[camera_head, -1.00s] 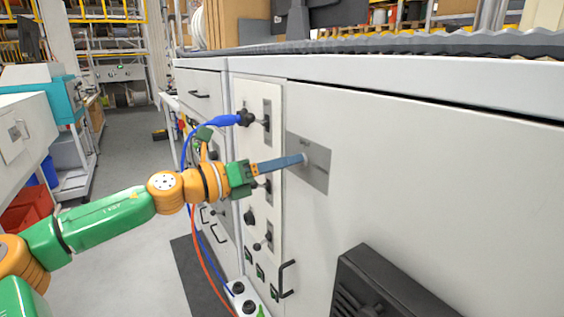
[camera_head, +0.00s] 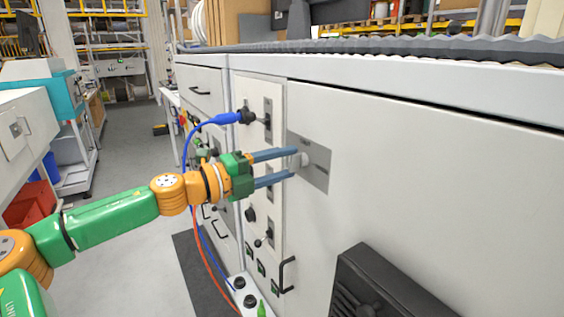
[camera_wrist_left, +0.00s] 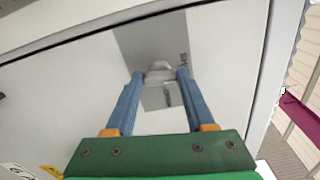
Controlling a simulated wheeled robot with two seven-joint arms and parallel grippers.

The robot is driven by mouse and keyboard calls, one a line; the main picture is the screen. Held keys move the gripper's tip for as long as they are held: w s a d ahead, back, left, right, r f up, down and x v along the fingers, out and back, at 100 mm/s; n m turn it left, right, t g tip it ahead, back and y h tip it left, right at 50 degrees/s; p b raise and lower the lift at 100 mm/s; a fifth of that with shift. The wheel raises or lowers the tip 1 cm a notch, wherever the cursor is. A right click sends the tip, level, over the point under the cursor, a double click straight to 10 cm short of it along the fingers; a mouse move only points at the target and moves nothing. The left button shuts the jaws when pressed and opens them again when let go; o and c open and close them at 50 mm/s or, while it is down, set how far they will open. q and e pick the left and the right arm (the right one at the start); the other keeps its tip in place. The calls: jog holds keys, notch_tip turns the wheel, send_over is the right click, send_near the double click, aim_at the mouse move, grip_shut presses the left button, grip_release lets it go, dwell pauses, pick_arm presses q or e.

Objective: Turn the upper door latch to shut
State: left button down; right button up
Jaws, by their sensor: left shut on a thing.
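The door latch (camera_head: 304,160) is a small pale knob on a grey square plate (camera_head: 318,173) on the white cabinet door. My left gripper (camera_head: 293,163) has its two blue fingers on either side of the latch, one above the other in the head view, and is shut on it. In the left wrist view the latch (camera_wrist_left: 159,66) sits between the fingertips of the left gripper (camera_wrist_left: 160,73). The fingers partly hide the latch in the head view. My right gripper is not in view.
A control panel (camera_head: 258,110) with knobs and a blue cable plug (camera_head: 228,118) lies just left of the plate. A black vented box (camera_head: 375,290) sticks out low on the door. A conveyor edge (camera_head: 430,45) runs above.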

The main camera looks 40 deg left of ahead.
pick_arm(q)
jog(key=shift+n, duration=0.8)
jog(key=shift+c, duration=1.7)
grip_release()
jog(key=shift+o, duration=0.4)
jog(key=shift+w, duration=0.1)
jog(key=shift+f, duration=0.1)
jog(key=b+v, duration=0.7)
